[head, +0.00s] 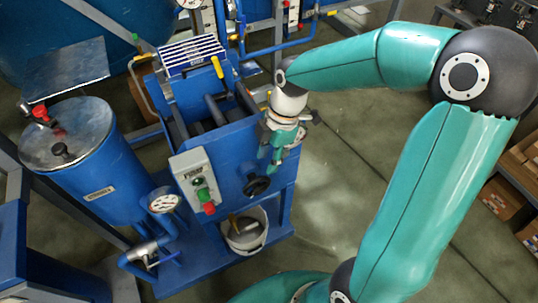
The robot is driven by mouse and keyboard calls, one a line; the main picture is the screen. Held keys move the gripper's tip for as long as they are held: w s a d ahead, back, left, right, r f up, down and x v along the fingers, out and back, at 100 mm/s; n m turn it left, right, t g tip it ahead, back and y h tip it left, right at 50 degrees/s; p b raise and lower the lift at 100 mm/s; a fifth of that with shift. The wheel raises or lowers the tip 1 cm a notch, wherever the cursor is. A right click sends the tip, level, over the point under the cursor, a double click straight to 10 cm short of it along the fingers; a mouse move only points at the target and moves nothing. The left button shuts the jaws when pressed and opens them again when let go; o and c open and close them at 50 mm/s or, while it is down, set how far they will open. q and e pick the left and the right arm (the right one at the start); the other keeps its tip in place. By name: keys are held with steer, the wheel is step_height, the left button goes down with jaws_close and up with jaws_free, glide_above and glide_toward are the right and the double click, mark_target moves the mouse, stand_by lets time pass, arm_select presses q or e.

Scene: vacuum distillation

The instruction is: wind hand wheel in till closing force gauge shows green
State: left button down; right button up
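A black hand wheel (257,185) sits on the front face of the blue press-like machine (228,165), low and to the right. My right gripper (275,163) hangs just above and slightly right of the hand wheel in the picture, with its fingers pointing down. It appears apart from the wheel, and the finger gap is too small to read. A round white-faced gauge (163,201) stands at the machine's lower left; its needle and any green zone are too small to read, and I cannot tell if it is the closing force gauge. My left gripper is not in view.
A grey control box (194,180) with green and red buttons is left of the wheel. A white bucket (244,231) stands below it. A blue drum (88,165) is at left. Shelves with boxes (505,198) line the right. The floor (325,205) right of the machine is clear.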

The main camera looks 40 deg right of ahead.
stand_by(0.4)
steer(key=shift+s+m, duration=0.1)
steer(key=shift+m, duration=0.3)
step_height(320, 180, up, 4)
steer(key=h+p, duration=0.3)
steer(key=p, duration=0.1)
glide_above(255, 189)
steer(key=shift+n+g, duration=0.3)
steer(key=f+b, duration=0.1)
steer(key=f, duration=0.4)
steer(key=f+b, duration=0.1)
steer(key=f, duration=0.4)
steer(key=f+b, duration=0.1)
steer(key=f, duration=0.5)
steer(key=shift+w+d, duration=0.25)
steer(key=shift+w, duration=0.05)
jaws_close()
